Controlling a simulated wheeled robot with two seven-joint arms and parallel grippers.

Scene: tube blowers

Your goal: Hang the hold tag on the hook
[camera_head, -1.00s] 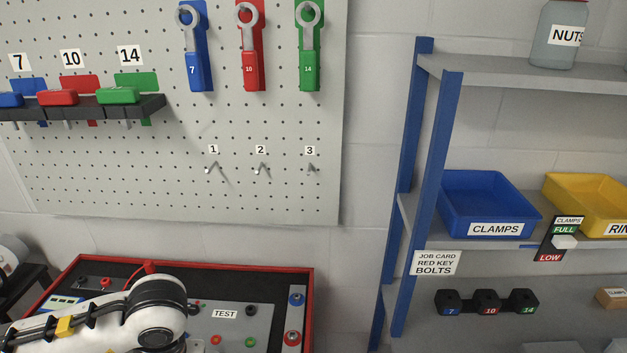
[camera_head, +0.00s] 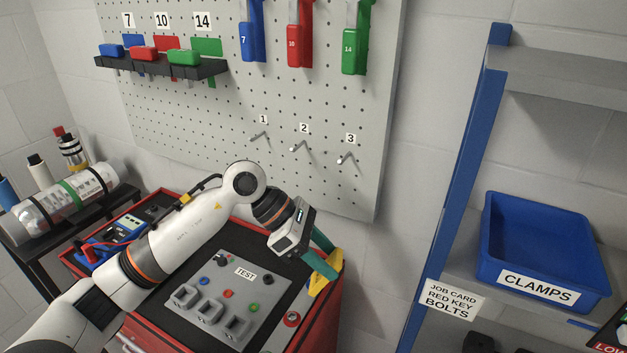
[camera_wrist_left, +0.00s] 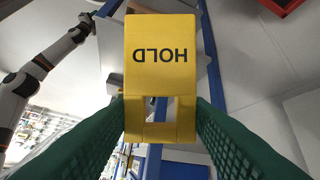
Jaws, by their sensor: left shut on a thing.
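The yellow hold tag (camera_head: 322,281) is held between the green fingers of my left gripper (camera_head: 325,258), above the right edge of the cart. In the left wrist view the tag (camera_wrist_left: 161,60) reads HOLD upside down, with a square opening near its lower end between the fingers (camera_wrist_left: 160,112). Three small hooks stick out of the pegboard: hook 1 (camera_head: 259,136), hook 2 (camera_head: 299,147) and hook 3 (camera_head: 346,158). All three are bare, above the gripper in the picture and apart from the tag. An arm at the wrist view's left has a gripper too small to read.
The red cart (camera_head: 330,318) carries a TEST panel (camera_head: 262,295) below my left arm. A shelf's blue post (camera_head: 468,130) and a blue CLAMPS bin (camera_head: 540,240) stand at right. Wall space lies between board and post.

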